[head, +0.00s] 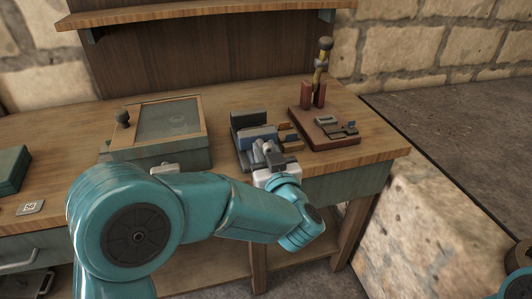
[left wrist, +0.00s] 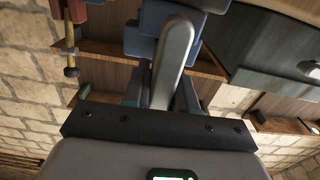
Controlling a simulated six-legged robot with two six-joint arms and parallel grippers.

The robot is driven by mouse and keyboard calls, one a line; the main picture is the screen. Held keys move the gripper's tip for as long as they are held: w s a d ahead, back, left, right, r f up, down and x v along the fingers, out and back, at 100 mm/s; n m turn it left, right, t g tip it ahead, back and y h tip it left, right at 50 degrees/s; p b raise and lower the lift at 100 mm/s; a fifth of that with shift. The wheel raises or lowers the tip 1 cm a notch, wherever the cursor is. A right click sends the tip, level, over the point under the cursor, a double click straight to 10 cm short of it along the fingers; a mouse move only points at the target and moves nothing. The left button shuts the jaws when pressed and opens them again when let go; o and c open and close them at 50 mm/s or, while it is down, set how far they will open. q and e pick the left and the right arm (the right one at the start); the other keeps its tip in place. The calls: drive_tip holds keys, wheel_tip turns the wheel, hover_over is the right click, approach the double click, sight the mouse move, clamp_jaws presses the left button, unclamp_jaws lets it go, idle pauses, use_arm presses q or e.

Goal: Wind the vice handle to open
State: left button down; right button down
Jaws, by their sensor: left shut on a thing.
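The vice (head: 256,136) stands at the front of the wooden bench, with a blue-grey body and dark jaw parts. Its grey handle (head: 267,148) is at the near side, partly hidden by my left gripper (head: 272,160). In the left wrist view the handle appears as a grey bar (left wrist: 176,50) running between the fingers of my left gripper (left wrist: 163,92). The gripper is shut on it. The blue vice body (left wrist: 152,18) shows behind the bar. The handle's far end and the exact finger contact are hard to see. My right gripper is not in view.
A red-brown stand (head: 322,135) with an upright brass-coloured piece and small parts is right of the vice. A framed glass-topped box (head: 160,150) with a dark knob is to the left. A green box (head: 8,170) and small tag (head: 30,208) lie farther left.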

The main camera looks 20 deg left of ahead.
use_arm(q)
drive_tip(key=c, duration=1)
unclamp_jaws()
drive_tip(key=shift+w, duration=0.1)
drive_tip(key=v, duration=1.6)
